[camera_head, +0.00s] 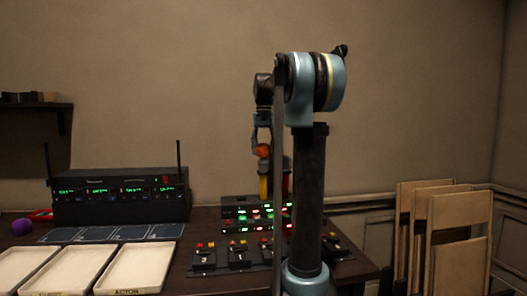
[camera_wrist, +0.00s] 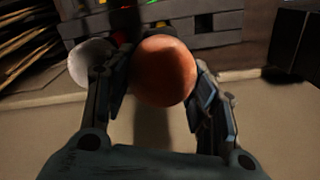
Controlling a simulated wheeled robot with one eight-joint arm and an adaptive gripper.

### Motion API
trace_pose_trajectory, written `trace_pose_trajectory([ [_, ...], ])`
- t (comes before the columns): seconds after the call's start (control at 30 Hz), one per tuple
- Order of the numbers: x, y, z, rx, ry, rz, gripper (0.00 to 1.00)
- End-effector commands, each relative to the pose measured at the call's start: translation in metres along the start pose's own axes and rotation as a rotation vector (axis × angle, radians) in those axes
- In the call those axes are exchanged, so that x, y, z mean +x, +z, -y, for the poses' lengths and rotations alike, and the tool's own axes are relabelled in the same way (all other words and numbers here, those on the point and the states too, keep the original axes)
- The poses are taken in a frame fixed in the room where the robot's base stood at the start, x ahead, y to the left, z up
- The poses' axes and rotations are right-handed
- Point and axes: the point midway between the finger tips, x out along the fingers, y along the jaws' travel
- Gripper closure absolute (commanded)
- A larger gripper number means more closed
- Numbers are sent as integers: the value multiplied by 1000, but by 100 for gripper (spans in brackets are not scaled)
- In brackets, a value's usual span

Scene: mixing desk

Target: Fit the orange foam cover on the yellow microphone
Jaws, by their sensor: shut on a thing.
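The orange foam cover (camera_wrist: 164,70) is a round ball between the two fingers of my gripper (camera_wrist: 160,92) in the wrist view. The fingers are shut on its sides. In the head view the orange cover (camera_head: 263,151) shows below my gripper (camera_head: 262,138), right above the yellow microphone (camera_head: 264,186). I cannot tell whether the cover touches the microphone's top. The yellow microphone stands upright at the back of the desk, its lower part near the rack of lit units. In the wrist view the cover hides whatever lies behind it.
A red microphone (camera_head: 287,184) stands just right of the yellow one, partly behind my arm. A pale round head (camera_wrist: 91,62) is close beside my left finger. A black receiver (camera_head: 120,196) with antennas, white trays (camera_head: 137,268) and a purple ball (camera_head: 22,227) are at left.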

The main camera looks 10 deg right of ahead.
Motion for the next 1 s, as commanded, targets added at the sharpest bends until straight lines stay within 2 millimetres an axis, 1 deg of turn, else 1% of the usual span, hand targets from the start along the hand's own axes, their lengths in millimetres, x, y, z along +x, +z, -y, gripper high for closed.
trace_pose_trajectory([
  [1.0, 20, 0, 0, 0, 0, 0, 57],
])
